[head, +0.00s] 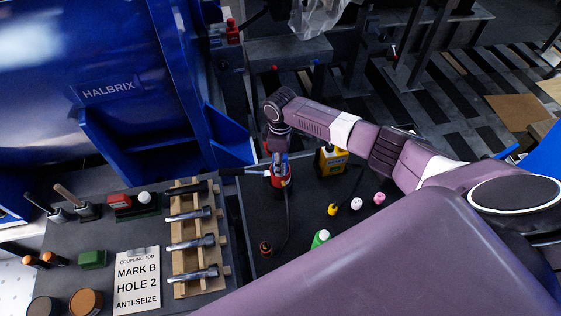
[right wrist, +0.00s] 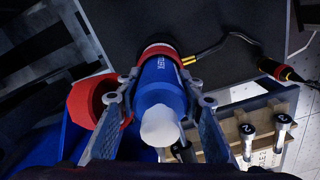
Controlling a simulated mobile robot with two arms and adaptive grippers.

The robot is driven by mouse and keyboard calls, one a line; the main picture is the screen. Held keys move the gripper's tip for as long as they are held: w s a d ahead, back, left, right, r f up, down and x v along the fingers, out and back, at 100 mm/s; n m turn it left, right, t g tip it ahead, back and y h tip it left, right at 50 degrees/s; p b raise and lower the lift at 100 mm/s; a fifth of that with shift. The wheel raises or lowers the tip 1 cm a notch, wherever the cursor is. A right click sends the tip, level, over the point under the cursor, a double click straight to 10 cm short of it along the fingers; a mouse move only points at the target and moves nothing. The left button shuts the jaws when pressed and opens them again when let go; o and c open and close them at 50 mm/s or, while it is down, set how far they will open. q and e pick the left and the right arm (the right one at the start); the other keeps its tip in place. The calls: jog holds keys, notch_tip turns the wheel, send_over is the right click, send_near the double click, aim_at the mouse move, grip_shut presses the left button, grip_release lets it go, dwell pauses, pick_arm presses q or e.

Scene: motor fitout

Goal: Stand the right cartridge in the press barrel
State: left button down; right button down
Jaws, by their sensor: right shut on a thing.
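My right gripper (right wrist: 155,98) is shut on a blue cartridge (right wrist: 160,82) with a rounded white tip that points toward the wrist camera. A red collar (right wrist: 157,51), which may be the press barrel, surrounds the cartridge's far end; I cannot tell whether the cartridge is seated in it. In the head view the right gripper (head: 279,158) is over the dark bench, with a red piece (head: 283,179) directly under it. Another red, cup-like part (right wrist: 88,102) shows beside the left finger in the wrist view, partly hidden. My left gripper is in neither view.
A yellow bottle (head: 331,161) stands close right of the gripper. Small capped containers, yellow (head: 333,209), white (head: 356,204), pink (head: 379,198) and green (head: 320,238), stand nearer. A cable runs to a red-and-black plug (head: 266,248). A wooden rack (head: 180,200) is at left.

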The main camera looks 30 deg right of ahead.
jog(key=shift+f+b, duration=0.3)
jog(key=shift+f, duration=0.15)
jog(key=c, duration=1.2)
grip_release()
jog(key=shift+r, duration=0.1)
jog(key=shift+c, duration=0.2)
notch_tip(320, 180, up, 12)
jog(key=shift+f, duration=0.1)
